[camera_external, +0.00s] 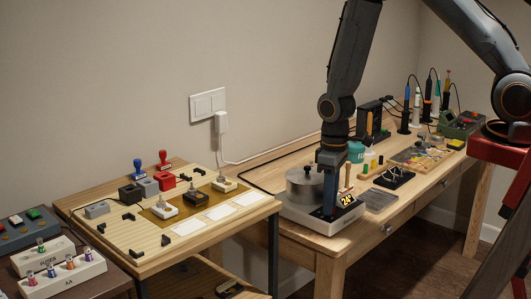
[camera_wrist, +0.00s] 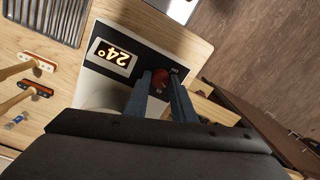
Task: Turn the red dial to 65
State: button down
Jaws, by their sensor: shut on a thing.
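The red dial (camera_wrist: 162,78) shows in the wrist view between the two blue-grey fingers of my gripper (camera_wrist: 164,83), which is shut on it. The dial is on the black front panel of a white-based device (camera_external: 316,222) with a metal pot (camera_external: 302,184) on top. In the external view my gripper (camera_external: 329,208) points down at the device's front, and the dial is hidden there.
The device stands at the near left corner of the wooden workbench (camera_external: 255,172).

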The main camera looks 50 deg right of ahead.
jog(key=m+p, duration=0.1)
jog(key=m, duration=0.3)
jog(key=shift+r+p, duration=0.15)
jog(key=shift+p, duration=0.15)
jog(key=shift+m+p, duration=0.75)
jog(key=shift+m, duration=0.95)
jog(key=c, duration=1.5)
grip_release()
jog(key=shift+s, duration=0.1)
jog(key=shift+d+r+b, duration=0.2)
jog(key=shift+r+b, duration=0.35)
jog(key=shift+r, duration=3.25)
